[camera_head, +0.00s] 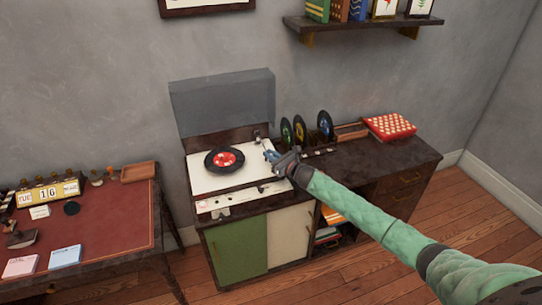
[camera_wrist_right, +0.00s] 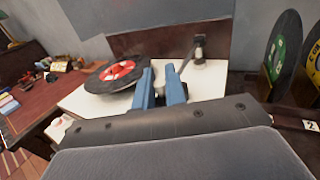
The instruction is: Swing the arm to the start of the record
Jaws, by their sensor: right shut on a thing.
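The record (camera_head: 224,160) is black with a red label and lies on the white record player (camera_head: 206,182), whose clear lid stands open. It also shows at the left in the right wrist view (camera_wrist_right: 118,76). The tonearm's pivot (camera_wrist_right: 199,48) stands at the player's back right corner, and the thin arm runs from it toward my fingers. My right gripper (camera_head: 272,156) is at the player's right side, right of the record. Its blue fingers (camera_wrist_right: 160,88) are shut on the tonearm, though the fingers hide most of the held part. My left gripper is not in view.
Upright records (camera_head: 300,130) in a rack, a wooden tray (camera_head: 350,130) and a red-and-white box (camera_head: 390,127) stand right of the player. A desk (camera_head: 110,222) with a calendar (camera_head: 48,192) and small items is at the left. A shelf (camera_head: 365,22) hangs above.

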